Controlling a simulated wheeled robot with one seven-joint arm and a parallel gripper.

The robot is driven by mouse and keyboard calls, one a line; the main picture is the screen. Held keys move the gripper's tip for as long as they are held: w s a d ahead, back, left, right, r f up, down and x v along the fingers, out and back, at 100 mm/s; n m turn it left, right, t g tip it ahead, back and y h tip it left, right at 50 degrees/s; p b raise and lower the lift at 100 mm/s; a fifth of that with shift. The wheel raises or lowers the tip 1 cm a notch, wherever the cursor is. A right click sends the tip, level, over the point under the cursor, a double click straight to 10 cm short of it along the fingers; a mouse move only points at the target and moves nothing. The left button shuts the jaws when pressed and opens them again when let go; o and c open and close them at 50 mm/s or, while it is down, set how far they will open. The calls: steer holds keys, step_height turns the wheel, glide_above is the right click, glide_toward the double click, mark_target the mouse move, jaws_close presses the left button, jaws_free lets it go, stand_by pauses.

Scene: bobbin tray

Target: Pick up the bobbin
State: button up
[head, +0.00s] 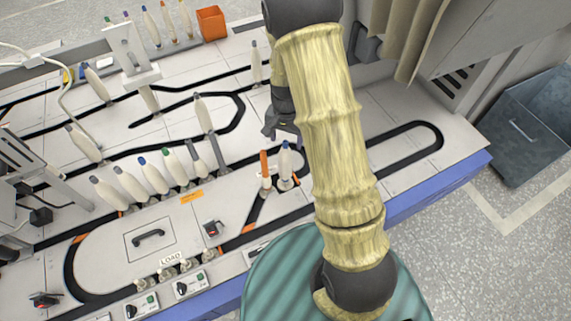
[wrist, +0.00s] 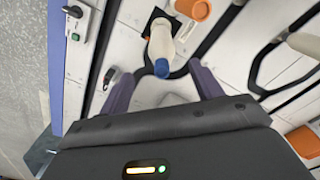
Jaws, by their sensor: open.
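Several bobbins stand about, and the task does not say which one. A white bobbin with a blue tip (head: 285,163) stands upright on the white table right of centre in the head view. It also shows in the wrist view (wrist: 161,46), its blue tip toward my gripper. An orange-topped bobbin (head: 264,164) stands close on its left. My gripper (head: 283,133) is open and empty, just above and behind the blue-tipped bobbin in the head view. In the wrist view, my gripper's (wrist: 162,80) dark fingers lie either side of the blue tip, with gaps; I cannot tell the depth.
A row of bobbins (head: 152,177) stands to the left. An orange cup (head: 211,23) is at the back, and a white stand (head: 132,55) at the upper left. Black track grooves cross the table. A grey bin (head: 525,130) is on the floor at right.

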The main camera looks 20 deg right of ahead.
mark_target(286, 148)
steer(key=shift+f, duration=0.25)
step_height(286, 148, down, 5)
steer(key=b, duration=0.2)
steer(key=shift+w+f+b, duration=0.1)
steer(key=shift+f+b, duration=0.05)
steer(key=shift+b, duration=0.25)
steer(key=shift+a, duration=0.1)
steer(key=c, duration=1.4)
step_height(286, 148, up, 10)
steer(key=p, duration=0.4)
steer(key=shift+r+p, duration=0.2)
steer(key=shift+p, duration=0.1)
